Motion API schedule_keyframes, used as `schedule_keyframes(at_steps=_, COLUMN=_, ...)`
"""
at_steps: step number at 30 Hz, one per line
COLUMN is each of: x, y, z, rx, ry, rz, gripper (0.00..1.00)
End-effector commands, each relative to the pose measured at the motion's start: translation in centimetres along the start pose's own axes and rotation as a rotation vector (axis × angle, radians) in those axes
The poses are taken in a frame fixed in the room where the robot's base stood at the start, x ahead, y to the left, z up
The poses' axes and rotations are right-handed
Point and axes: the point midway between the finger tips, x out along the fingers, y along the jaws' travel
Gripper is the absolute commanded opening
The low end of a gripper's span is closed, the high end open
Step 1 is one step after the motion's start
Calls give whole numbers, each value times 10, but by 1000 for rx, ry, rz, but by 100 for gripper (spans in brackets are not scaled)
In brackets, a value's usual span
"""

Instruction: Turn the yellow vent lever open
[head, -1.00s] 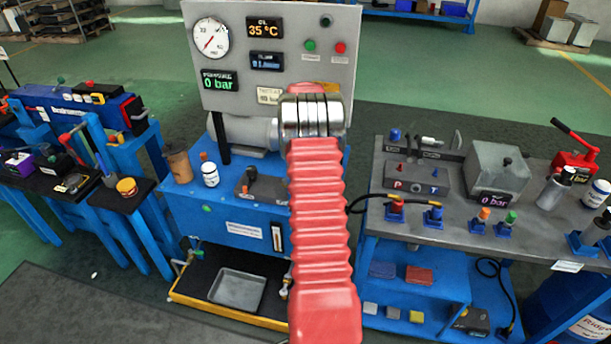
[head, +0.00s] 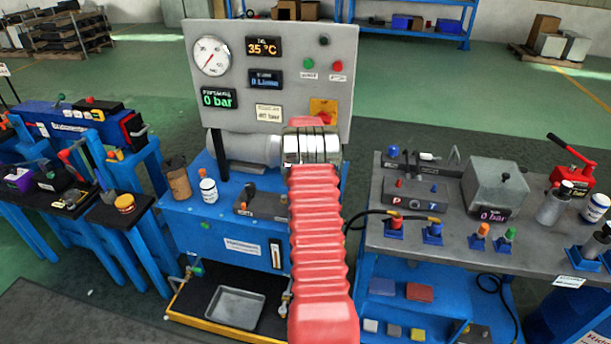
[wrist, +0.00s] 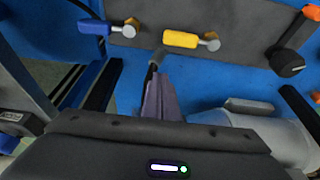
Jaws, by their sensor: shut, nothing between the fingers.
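The yellow vent lever (wrist: 180,39) shows in the wrist view, above centre, with a round metal end at its right. It sits on a grey block. My gripper (wrist: 157,80) is shut and empty; its fingertips point up toward the block, below the yellow lever and a little left of it. In the picture there is a gap between the fingertips and the yellow handle. A blue lever (wrist: 93,27) lies to the left on the same block. In the head view my arm hides the yellow lever and my gripper.
In the wrist view an orange-and-black knob (wrist: 289,58) is at right and a grey cylinder (wrist: 262,132) at lower right. In the head view the gauge panel (head: 340,60) stands behind my arm, and a grey workbench (head: 400,235) stands to the right.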

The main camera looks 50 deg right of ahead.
Motion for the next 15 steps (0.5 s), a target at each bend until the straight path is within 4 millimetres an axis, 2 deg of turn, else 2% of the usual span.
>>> schedule_keyframes(at_steps=9, x=34, y=0, z=0, rx=0, ry=-1, rz=0, gripper=0)
schedule_keyframes(at_steps=13, x=45, y=0, z=0, rx=0, ry=0, rz=0, gripper=0)
schedule_keyframes(at_steps=15, x=42, y=-1, z=3, rx=-1, ry=1, rz=0, gripper=0)
